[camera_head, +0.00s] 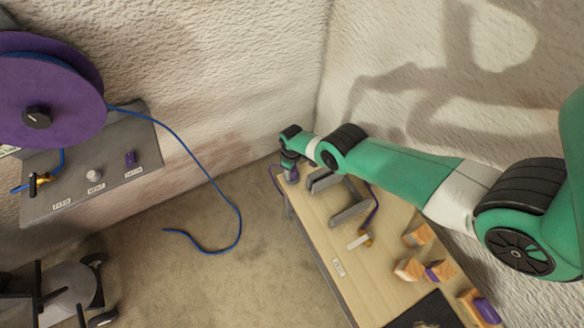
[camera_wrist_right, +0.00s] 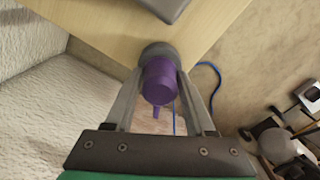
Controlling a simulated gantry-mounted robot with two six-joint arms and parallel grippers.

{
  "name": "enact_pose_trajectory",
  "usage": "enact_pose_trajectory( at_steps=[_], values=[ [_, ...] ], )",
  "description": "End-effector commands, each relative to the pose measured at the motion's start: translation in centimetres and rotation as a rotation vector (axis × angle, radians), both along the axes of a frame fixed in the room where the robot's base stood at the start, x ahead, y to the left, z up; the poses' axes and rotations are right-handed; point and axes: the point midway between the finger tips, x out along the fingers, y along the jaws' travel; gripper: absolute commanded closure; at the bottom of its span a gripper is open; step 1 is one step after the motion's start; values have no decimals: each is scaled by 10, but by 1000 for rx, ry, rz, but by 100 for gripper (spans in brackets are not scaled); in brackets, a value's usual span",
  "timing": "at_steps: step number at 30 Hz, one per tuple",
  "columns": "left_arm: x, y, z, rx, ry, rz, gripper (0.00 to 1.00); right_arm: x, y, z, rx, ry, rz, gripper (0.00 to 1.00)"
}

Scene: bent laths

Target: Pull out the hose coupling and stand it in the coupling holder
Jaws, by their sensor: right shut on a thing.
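My right gripper (camera_head: 290,162) is over the far left corner of the wooden bench. In the right wrist view the gripper (camera_wrist_right: 160,76) is shut on a purple cylindrical piece (camera_wrist_right: 160,82), apparently the hose coupling, with a thin purple tail hanging from it. A round grey part (camera_wrist_right: 157,51) lies right behind the piece at the bench edge. I cannot tell whether the piece sits in it or is clear of it. I cannot identify the coupling holder for certain. My left gripper is out of view.
A purple reel (camera_head: 62,88) with a blue hose (camera_head: 205,165) stands at left by a grey panel (camera_head: 75,198). Rough walls flank the bench.

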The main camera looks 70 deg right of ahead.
Motion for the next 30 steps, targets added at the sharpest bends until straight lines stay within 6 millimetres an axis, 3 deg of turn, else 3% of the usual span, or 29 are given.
enact_pose_trajectory(
  at_steps=[29, 30],
  values=[
    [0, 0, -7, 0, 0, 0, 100, 0, 0, -7, 0, 0, 0, 100],
    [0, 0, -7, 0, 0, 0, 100, 0, 0, -7, 0, 0, 0, 38]
  ],
)
